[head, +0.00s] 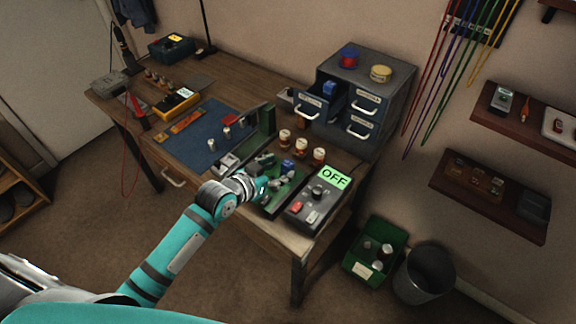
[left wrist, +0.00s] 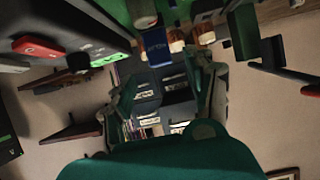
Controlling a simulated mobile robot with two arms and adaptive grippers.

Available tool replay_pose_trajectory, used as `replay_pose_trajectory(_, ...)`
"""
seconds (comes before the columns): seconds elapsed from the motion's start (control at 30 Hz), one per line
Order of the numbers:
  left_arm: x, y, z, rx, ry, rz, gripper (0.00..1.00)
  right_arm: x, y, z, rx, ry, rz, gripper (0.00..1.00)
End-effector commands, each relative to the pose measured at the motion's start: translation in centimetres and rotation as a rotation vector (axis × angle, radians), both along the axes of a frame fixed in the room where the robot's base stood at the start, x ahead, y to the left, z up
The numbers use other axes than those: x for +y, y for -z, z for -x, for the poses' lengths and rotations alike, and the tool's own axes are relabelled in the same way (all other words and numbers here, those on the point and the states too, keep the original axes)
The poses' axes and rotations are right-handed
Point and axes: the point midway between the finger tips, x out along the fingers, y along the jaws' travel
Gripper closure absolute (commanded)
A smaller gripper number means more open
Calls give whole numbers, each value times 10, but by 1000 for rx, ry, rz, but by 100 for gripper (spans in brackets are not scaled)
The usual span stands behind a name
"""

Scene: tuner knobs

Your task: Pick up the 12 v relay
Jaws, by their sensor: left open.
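A small blue block (head: 287,165), which looks like the relay, is on the bench by a green tray of parts (head: 290,190). It shows in the left wrist view as a blue box with pale lettering (left wrist: 157,47), too small to read. My left gripper (head: 262,188) is over the near side of the green tray, just short of the blue block. In the left wrist view its fingers (left wrist: 170,88) are apart, with nothing seen between them; the blue box lies beyond them. Another blue block (head: 329,87) is in the open cabinet drawer. My right gripper is not in view.
A grey unit with a green OFF display (head: 333,177) stands right of the tray. Several amber-and-white tubes (head: 302,147) stand behind the block. The grey drawer cabinet (head: 392,75) is at the back. A blue mat (head: 195,148) lies left, partly clear.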

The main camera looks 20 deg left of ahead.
Motion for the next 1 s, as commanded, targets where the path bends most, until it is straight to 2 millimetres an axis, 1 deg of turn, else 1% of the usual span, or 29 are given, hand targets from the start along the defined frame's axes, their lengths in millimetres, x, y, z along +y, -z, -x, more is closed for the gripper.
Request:
replay_pose_trajectory(0.17,-3,4,-10,2,-1,1,44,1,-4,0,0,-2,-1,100)
replay_pose_trajectory(0.33,-10,11,-32,1,-1,2,44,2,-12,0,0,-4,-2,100)
replay_pose_trajectory(0.4,-12,17,-40,2,-1,1,44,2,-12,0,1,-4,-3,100)
replay_pose_trajectory(0.5,-15,21,-47,-1,-1,1,44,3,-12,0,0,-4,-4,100)
replay_pose_trajectory(0.77,-16,24,-49,0,-1,0,44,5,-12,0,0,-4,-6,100)
replay_pose_trajectory(0.87,-15,23,-48,0,-1,0,56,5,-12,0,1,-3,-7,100)
replay_pose_trajectory(1.0,-15,23,-48,0,-1,0,74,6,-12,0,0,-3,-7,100)
